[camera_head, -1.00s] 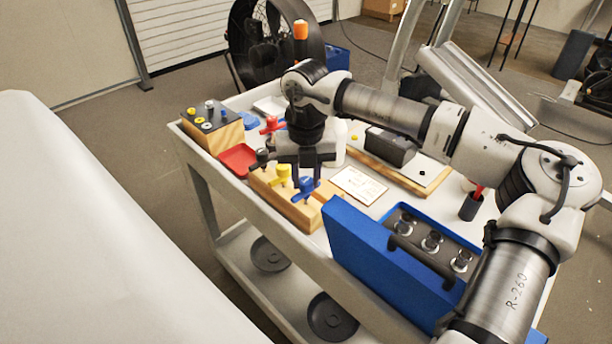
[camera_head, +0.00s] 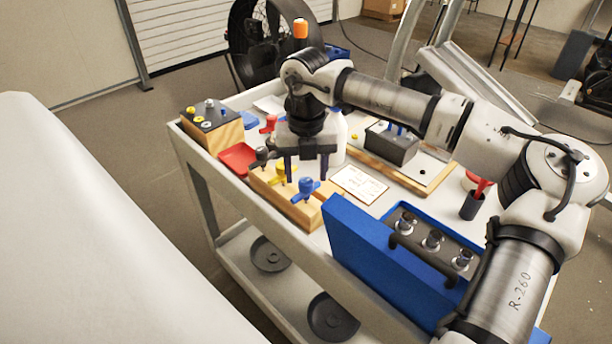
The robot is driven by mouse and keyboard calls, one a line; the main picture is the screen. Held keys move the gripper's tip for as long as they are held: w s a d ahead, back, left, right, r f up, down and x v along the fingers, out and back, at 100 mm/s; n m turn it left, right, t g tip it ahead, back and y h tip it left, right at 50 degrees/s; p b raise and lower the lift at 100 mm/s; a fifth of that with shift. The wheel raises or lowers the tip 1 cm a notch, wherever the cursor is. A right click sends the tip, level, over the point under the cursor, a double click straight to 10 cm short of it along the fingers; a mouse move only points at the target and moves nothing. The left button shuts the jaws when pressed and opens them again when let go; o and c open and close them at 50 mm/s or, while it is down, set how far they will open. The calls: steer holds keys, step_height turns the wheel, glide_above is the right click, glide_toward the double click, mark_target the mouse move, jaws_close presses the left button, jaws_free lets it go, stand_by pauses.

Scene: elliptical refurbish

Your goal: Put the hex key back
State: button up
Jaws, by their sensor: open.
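A wooden block (camera_head: 298,209) stands along the near edge of the cart top. T-handled keys with a black handle (camera_head: 262,157), a yellow handle (camera_head: 284,171) and a blue handle (camera_head: 306,188) stand in a row on it; how deep they sit cannot be seen. My gripper (camera_head: 307,172) points down just behind the yellow and blue handles. Its two dark fingers are apart, and nothing shows between them. A red-handled piece (camera_head: 269,124) lies farther back, partly hidden by my arm.
A red tray (camera_head: 236,158) is left of the block. An open blue case (camera_head: 362,243) stands front right. A white card (camera_head: 359,184), a black box (camera_head: 391,147) on a wooden board and a black cup (camera_head: 471,206) with a red-handled tool are behind. A knob block (camera_head: 223,137) is back left.

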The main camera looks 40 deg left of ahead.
step_height(320, 180, up, 12)
steer(key=b, duration=0.1)
stand_by(0.6)
